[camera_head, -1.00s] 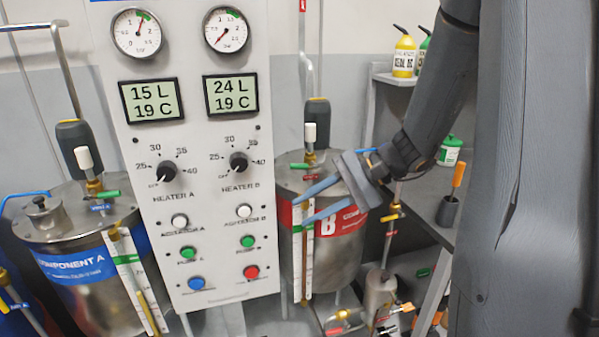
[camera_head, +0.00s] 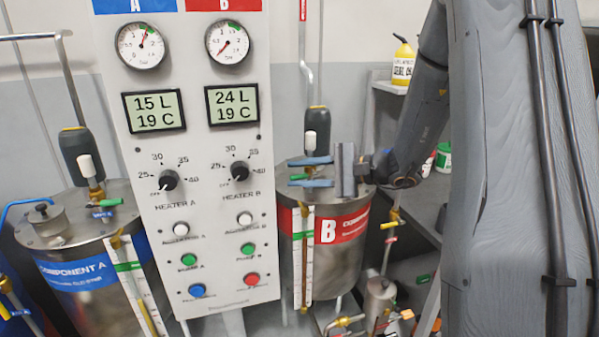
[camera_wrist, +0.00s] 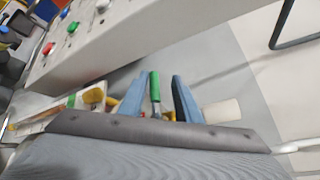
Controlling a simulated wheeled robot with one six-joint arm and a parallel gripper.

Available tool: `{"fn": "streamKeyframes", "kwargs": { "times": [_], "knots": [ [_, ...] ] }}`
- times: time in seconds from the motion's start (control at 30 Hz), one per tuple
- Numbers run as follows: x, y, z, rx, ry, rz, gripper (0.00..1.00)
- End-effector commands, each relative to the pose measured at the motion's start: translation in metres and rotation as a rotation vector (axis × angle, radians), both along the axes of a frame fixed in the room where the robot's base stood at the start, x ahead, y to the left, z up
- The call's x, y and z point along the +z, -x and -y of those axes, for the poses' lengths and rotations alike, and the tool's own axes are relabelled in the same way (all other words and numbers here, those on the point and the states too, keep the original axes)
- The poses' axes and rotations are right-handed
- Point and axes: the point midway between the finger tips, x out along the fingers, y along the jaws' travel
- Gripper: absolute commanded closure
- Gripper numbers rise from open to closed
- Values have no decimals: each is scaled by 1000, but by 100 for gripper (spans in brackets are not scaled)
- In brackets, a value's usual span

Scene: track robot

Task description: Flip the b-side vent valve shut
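The B-side vent valve shows as a green lever (camera_head: 299,177) on top of the metal tank B with its red band (camera_head: 345,228). My gripper (camera_head: 291,172) is open over the tank's lid and points left, its two blue fingers on either side of the green lever. In the wrist view, the green lever (camera_wrist: 155,86) stands between the two fingers of my gripper (camera_wrist: 158,82), with a visible gap to each. It sits nearer the left finger there. My gripper hides part of the lid and the valve's body.
The control panel (camera_head: 215,285) stands just left of tank B. Tank A (camera_head: 80,265), with a similar green lever (camera_head: 115,202), is further left. A shelf with a yellow bottle (camera_head: 402,65) is at the back right.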

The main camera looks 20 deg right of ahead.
Motion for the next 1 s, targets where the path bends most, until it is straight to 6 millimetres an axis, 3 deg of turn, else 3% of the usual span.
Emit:
{"fn": "streamKeyframes", "kwargs": {
  "times": [0.27,0.47,0.7,1.0],
  "knots": [
    [-1,-2,-2,-1,0,-1,70],
    [-1,-2,-2,-1,1,0,100],
    [-1,-2,-2,-2,19,1,100],
    [-10,-3,-2,-3,199,1,100]
  ]
}}
